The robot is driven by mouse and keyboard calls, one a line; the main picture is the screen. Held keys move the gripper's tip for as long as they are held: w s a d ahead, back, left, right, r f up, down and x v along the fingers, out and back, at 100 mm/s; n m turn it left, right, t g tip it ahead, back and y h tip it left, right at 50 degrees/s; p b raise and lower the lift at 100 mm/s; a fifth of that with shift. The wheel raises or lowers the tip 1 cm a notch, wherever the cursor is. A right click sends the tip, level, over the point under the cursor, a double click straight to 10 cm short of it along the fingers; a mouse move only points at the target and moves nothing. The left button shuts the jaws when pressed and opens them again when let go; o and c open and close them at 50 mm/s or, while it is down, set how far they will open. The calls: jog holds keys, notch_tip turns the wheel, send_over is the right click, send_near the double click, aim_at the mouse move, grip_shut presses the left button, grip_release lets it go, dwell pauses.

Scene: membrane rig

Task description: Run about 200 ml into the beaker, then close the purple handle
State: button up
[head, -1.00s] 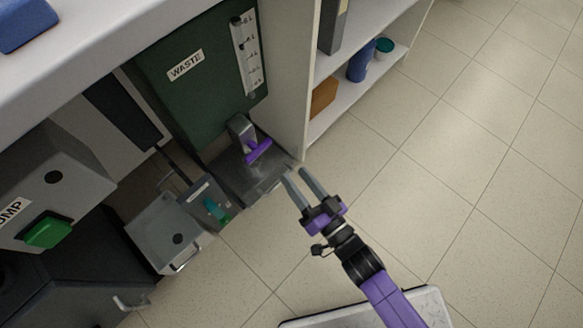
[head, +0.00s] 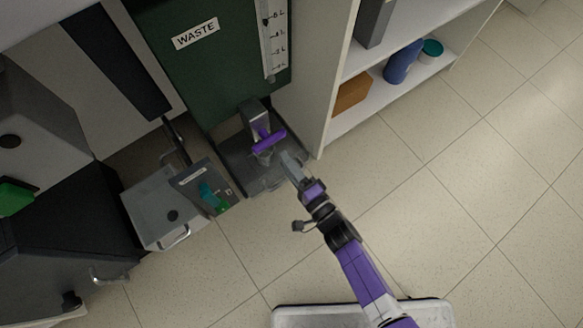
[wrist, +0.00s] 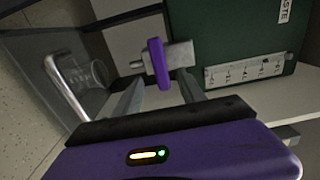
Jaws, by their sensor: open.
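The purple handle (head: 268,141) sits on a grey tap at the foot of the green waste tank (head: 215,72). In the wrist view the handle (wrist: 158,64) lies just beyond and between my fingers, with no visible contact. My gripper (head: 289,163) is close in front of the tap, open and empty; its two fingers (wrist: 160,98) stand apart. A clear vessel (head: 262,155), perhaps the beaker, is faint under the tap; its liquid level cannot be told. In the wrist view a clear container (wrist: 85,75) with markings shows at left.
A white shelf unit (head: 335,75) with a blue bottle (head: 402,62) is close on the right. A metal rail (wrist: 66,90) shows in the wrist view. The tiled floor (head: 440,200) at right is clear.

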aim_at(272, 144)
jog(key=shift+b+x, duration=0.85)
jog(key=shift+x, duration=2.5)
grip_shut()
jog(key=shift+r+m+p, duration=0.1)
jog(key=shift+m+p, duration=0.5)
jog(key=shift+m, duration=0.8)
